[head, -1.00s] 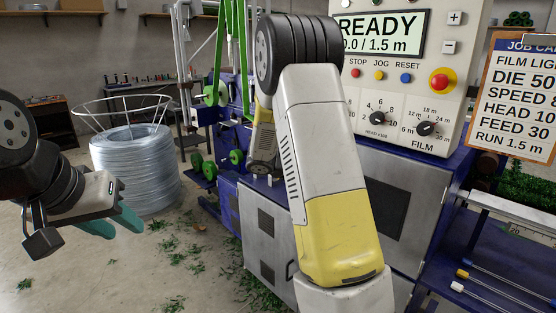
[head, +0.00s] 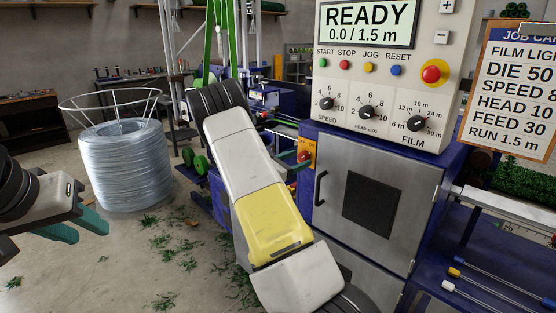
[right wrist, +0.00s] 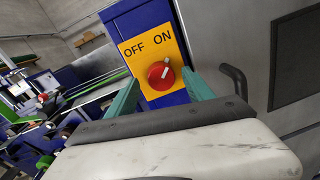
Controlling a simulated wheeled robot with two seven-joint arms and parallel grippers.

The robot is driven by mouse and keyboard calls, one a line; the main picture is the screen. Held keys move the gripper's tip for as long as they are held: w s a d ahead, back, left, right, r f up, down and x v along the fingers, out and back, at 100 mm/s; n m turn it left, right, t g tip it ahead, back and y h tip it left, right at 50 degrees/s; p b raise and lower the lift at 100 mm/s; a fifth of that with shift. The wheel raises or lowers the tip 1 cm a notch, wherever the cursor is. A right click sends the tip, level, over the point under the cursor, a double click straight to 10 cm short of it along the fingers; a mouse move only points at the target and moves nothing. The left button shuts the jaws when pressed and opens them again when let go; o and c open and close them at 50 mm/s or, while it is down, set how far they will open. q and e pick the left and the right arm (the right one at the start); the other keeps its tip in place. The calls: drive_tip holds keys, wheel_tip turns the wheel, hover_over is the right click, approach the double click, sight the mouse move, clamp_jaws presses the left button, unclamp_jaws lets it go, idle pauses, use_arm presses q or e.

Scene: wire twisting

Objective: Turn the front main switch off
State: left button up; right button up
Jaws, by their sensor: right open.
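The main switch is a red round knob (right wrist: 160,75) on a yellow plate (right wrist: 143,50) marked OFF at left and ON at right. Its white pointer leans up and right, toward ON. In the head view the switch (head: 304,154) sits on the blue post left of the grey cabinet door, partly covered by my right gripper. My right gripper (right wrist: 162,78) is open, with one teal finger on each side of the knob. I cannot tell whether they touch it. My left gripper (head: 75,227) is open and empty at the far left, away from the machine.
A black door handle (head: 320,188) is close to the right of my right gripper. The control panel (head: 385,95) above reads READY and has buttons and dials. A wire coil (head: 125,170) stands on the floor at left. A job card (head: 510,90) hangs at right.

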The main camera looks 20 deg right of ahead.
drive_tip(key=shift+w+d, duration=0.15)
drive_tip(key=shift+d, duration=0.3)
clamp_jaws()
